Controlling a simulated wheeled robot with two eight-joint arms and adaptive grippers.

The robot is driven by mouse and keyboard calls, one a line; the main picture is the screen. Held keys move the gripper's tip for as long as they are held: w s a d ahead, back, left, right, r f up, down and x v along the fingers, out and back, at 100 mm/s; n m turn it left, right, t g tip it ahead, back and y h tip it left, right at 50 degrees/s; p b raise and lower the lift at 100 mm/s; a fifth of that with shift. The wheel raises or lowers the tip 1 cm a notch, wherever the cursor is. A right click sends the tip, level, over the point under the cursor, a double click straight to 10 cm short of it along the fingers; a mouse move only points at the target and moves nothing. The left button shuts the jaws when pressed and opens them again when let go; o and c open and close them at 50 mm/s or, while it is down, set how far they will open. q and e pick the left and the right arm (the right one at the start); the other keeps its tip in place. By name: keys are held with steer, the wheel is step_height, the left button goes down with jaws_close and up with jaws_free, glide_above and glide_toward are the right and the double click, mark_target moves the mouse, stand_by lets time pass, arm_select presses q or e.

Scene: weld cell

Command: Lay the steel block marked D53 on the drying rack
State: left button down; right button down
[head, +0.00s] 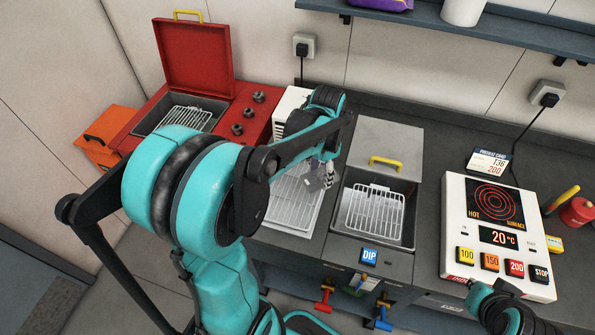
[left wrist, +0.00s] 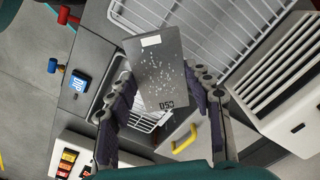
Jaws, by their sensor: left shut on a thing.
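My left gripper (head: 325,176) is shut on a flat grey steel block (head: 313,184). In the left wrist view the block (left wrist: 160,72) sits between the two dark-padded fingers. It has a white label, pale speckles and a dark mark at its lower edge that looks like D53. The drying rack (head: 290,207) is a white wire grid left of the dip tank. In the head view the block overlaps its right part; the gap in height is unclear. The rack (left wrist: 228,30) also shows beyond the block in the left wrist view.
The dip tank (head: 408,232) with a wire basket and open yellow-handled lid (head: 388,140) stands right of the rack. A hot plate (head: 455,215) is further right. A red open-lidded box (head: 262,95) stands left. A white vented unit (head: 288,103) is behind the rack.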

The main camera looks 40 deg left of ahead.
arm_select(q)
steer(key=b, duration=0.3)
glide_above(286, 185)
step_height(286, 185, down, 7)
steer(key=shift+r, duration=0.1)
steer(key=shift+w+f+b, duration=0.1)
steer(key=shift+f+b, duration=0.35)
steer(key=shift+f, duration=1.6)
steer(key=c, duration=1.1)
jaws_free()
steer(key=shift+f, duration=0.15)
steer(key=o, duration=0.5)
steer(key=shift+c, duration=0.2)
